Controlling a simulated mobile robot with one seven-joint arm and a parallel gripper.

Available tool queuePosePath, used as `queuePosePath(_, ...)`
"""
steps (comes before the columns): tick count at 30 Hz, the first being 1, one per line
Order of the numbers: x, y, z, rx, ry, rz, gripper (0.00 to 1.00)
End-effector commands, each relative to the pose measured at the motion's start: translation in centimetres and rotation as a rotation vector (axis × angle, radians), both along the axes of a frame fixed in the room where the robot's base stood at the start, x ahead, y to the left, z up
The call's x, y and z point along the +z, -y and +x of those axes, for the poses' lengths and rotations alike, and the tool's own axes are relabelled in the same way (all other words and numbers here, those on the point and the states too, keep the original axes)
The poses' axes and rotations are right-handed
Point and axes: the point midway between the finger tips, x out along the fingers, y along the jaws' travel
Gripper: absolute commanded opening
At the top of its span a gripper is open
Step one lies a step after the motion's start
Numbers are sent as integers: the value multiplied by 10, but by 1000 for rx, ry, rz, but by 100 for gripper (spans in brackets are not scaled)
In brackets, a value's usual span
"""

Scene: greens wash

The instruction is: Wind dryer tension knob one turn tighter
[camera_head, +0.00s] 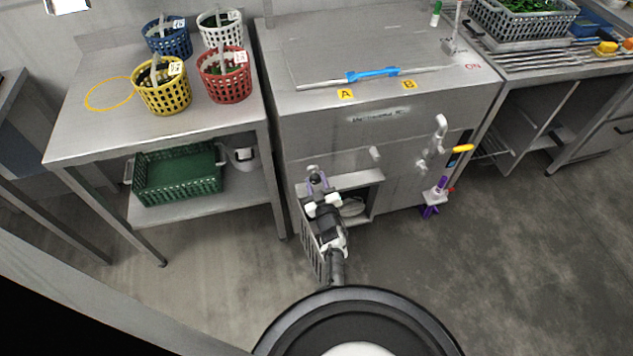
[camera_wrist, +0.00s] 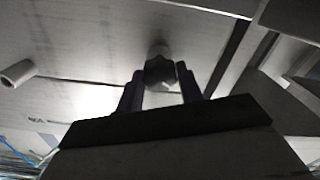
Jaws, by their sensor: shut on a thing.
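The dryer tension knob (camera_wrist: 160,71) is a dark, lobed knob on a pale round stem in the wrist view. My gripper (camera_wrist: 159,88) has one finger on each side of it and is shut on it. In the head view my gripper (camera_head: 317,182) is at the front of the steel machine (camera_head: 335,137), by the upper left of an open recess (camera_head: 362,196). The knob is small there and mostly hidden by my fingers.
A round peg (camera_head: 375,154) sticks out of the front to the right. Further right are pale pipe handles (camera_head: 440,128), a yellow lever (camera_head: 461,149) and a purple-handled tool (camera_head: 436,196). A steel table (camera_head: 90,140) with baskets stands at left. The floor at right is clear.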

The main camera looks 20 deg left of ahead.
Motion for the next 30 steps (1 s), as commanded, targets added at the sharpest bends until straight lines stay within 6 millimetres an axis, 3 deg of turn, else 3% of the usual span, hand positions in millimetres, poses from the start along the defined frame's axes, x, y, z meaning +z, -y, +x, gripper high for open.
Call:
queuePosePath(7, 2, 0, 1, 1, 5, 1, 14)
queuePosePath(8, 2, 0, 1, 1, 5, 1, 38)
queuePosePath(13, 1, 0, 1, 0, 4, 0, 58)
queuePosePath(23, 1, 2, -2, -1, 2, -1, 58)
queuePosePath(30, 1, 22, -31, -5, -1, -1, 58)
